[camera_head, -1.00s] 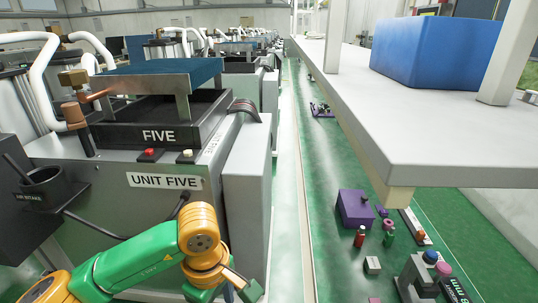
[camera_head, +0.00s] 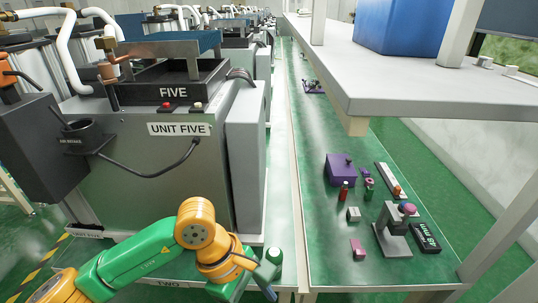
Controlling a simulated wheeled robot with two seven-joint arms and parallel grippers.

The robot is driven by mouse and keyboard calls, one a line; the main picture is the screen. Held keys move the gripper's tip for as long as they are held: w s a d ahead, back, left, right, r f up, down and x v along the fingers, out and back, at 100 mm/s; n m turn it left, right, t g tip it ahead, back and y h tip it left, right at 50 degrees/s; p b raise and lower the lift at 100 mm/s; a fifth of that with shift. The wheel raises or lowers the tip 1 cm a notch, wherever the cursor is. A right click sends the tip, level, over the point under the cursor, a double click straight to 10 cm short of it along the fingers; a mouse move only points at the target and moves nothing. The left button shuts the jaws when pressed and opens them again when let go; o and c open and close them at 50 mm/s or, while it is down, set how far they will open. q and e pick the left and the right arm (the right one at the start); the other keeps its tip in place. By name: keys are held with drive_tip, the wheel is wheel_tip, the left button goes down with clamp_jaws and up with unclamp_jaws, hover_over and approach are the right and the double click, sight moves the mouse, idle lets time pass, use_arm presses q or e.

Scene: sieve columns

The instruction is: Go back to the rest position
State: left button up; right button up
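My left arm comes in from the lower left, bent at an orange elbow. My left gripper (camera_head: 269,280) is at the bottom centre, past the orange wrist, in front of the bench's near left edge. It is small and seen from behind, so I cannot tell whether its fingers are open or shut. I see nothing held in it. My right arm and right gripper are out of view.
The grey machine labelled UNIT FIVE (camera_head: 130,185) stands left, just beyond my arm. The green bench (camera_head: 310,225) bears a purple box (camera_head: 341,171), a microscope-like device (camera_head: 391,237) and several small items. A grey shelf (camera_head: 400,85) with a blue box (camera_head: 395,27) overhangs it.

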use_arm(q)
drive_tip(key=s+d+r+n+g+h, duration=0.3)
drive_tip(key=s+d+r+h, duration=0.4)
drive_tip(key=d+r+h, duration=0.4)
drive_tip(key=w+a+r+n+t+h, duration=0.2)
drive_tip(key=w+r+n+t+h, duration=0.6)
drive_tip(key=r+n+t, duration=0.5)
drive_tip(key=w+a+f+n+t+y, duration=0.3)
drive_tip(key=w+a+n+t+y, duration=0.3)
drive_tip(key=n, duration=0.7)
drive_tip(key=w+a+f+n+t+y, duration=0.4)
drive_tip(key=a+n+t+y, duration=0.25)
drive_tip(key=n+y, duration=0.4)
drive_tip(key=s+a+f+n+g+y, duration=0.2)
drive_tip(key=a+f+n+g+y, duration=0.25)
drive_tip(key=f+n, duration=0.4)
drive_tip(key=s+a+f+n+g+y, duration=0.1)
drive_tip(key=a+f+n+g+y, duration=0.35)
drive_tip(key=f, duration=0.65)
drive_tip(key=s+a+f+n+g+h, duration=0.3)
drive_tip(key=s+f+g, duration=0.5)
drive_tip(key=s+f, duration=0.6)
drive_tip(key=s+f+n+g, duration=0.15)
drive_tip(key=s+f, duration=0.25)
drive_tip(key=f, duration=1)
drive_tip(key=s+a+f+g+y, duration=0.1)
drive_tip(key=s+f, duration=1)
drive_tip(key=s, duration=0.2)
drive_tip(key=shift+a+f, duration=0.25)
drive_tip(key=shift+a, duration=0.15)
